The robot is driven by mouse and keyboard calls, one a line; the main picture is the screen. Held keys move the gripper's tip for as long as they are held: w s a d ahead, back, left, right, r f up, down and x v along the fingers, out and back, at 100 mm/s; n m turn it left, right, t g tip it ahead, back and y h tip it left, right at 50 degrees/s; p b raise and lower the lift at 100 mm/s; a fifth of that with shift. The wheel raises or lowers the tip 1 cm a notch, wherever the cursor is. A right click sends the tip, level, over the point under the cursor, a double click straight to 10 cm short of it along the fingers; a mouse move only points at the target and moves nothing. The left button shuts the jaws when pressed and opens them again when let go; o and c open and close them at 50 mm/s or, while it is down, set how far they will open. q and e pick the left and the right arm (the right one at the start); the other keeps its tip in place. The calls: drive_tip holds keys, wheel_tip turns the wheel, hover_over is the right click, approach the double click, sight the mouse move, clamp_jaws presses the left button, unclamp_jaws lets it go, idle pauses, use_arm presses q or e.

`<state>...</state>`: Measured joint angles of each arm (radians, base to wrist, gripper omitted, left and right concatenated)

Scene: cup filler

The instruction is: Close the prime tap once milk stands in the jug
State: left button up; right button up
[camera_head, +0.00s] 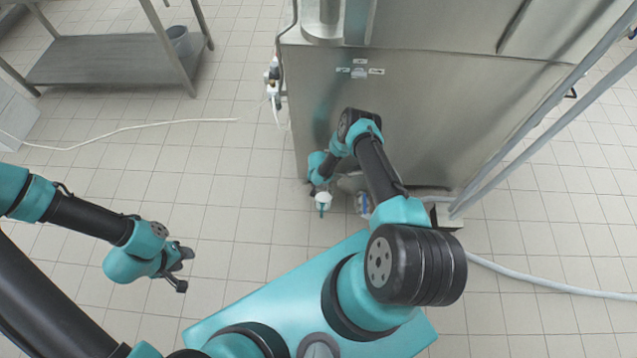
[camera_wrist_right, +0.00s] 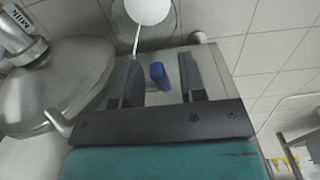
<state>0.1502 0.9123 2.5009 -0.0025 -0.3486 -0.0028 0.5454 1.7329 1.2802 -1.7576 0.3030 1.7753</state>
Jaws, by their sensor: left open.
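In the right wrist view a blue tap handle (camera_wrist_right: 158,72) stands between the two fingers of my right gripper (camera_wrist_right: 159,62). A gap shows on each side of it, so the gripper is open around it. Behind it a thin white stream runs at a round white shape (camera_wrist_right: 148,10), which looks like milk; the jug around it is cut off by the frame edge. In the head view my right gripper is mostly hidden by its arm, low beside the steel machine (camera_head: 430,120). My left gripper (camera_head: 185,270) is open and empty above the floor.
A rounded steel vessel (camera_wrist_right: 60,85) and a part labelled MILK (camera_wrist_right: 18,28) are close on the left in the wrist view. A steel table (camera_head: 110,60) with a bucket (camera_head: 180,41) stands at the back left. A hose (camera_head: 545,288) lies at right. Floor around my left gripper is clear.

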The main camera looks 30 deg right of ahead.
drive_tip(key=shift+c, duration=0.4)
clamp_jaws()
drive_tip(key=shift+d+f+t+h, duration=0.15)
drive_tip(key=shift+f+t+h, duration=0.05)
drive_tip(key=shift+t+h, duration=0.1)
idle(0.3)
drive_tip(key=shift+s+f+t+h, duration=0.25)
drive_tip(key=shift+t+h, duration=0.25)
drive_tip(key=shift+t, duration=0.3)
drive_tip(key=shift+a+f+t+h, duration=0.2)
drive_tip(key=shift+f+t+h, duration=0.2)
drive_tip(key=shift+t+h, duration=0.5)
drive_tip(key=shift+o, duration=0.4)
unclamp_jaws()
drive_tip(key=shift+a, duration=0.1)
